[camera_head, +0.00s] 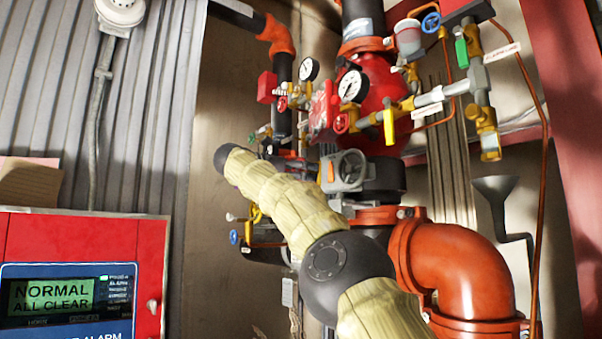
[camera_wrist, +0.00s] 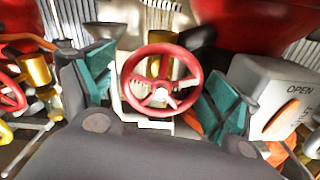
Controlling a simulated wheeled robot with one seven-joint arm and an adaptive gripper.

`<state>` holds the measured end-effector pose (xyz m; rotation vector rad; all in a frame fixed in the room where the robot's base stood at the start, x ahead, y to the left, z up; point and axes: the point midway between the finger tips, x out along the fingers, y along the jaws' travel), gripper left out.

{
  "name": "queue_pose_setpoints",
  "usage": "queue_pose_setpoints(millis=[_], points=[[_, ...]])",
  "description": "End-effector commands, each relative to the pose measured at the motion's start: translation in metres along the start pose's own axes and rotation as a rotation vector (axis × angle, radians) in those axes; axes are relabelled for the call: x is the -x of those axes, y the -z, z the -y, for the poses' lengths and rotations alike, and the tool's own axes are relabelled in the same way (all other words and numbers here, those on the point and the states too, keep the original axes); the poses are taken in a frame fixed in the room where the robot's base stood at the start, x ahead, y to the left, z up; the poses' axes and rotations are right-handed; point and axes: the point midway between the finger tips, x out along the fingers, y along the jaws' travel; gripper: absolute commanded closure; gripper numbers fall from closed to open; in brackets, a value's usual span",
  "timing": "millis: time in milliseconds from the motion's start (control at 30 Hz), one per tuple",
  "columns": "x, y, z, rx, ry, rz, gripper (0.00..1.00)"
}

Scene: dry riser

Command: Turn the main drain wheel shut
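In the wrist view a red spoked handwheel (camera_wrist: 148,62) with a pale hub faces me, between the two fingers of my gripper (camera_wrist: 160,88). The fingers have teal pads and stand apart, one left and one right of the wheel, with a visible gap on each side. My gripper is open and holds nothing. In the head view my arm covers the area in front of the lower pipes, and I cannot make out the gripper there. Small red wheels (camera_head: 340,123) show on the riser; I cannot tell whether one is the wheel between my fingers.
A grey box (camera_wrist: 285,75) marked OPEN, with an orange pointer, stands close right of the right finger. Another red wheel (camera_wrist: 10,92) and brass fittings (camera_wrist: 38,70) crowd the left. An alarm panel (camera_head: 80,250) reads NORMAL, ALL CLEAR. A large orange pipe elbow (camera_head: 460,265) is lower right.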

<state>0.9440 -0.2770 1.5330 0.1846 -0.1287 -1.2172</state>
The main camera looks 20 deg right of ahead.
Motion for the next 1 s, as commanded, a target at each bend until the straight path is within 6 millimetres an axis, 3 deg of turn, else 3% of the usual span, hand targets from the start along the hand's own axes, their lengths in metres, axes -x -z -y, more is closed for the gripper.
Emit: queue_pose_setpoints(millis=[367,1000], points=[[0.006,-0.001,0.000,0.000,-0.001,0.001,0.11],[0.107,0.000,-0.001,0.000,-0.002,0.000,0.11]])
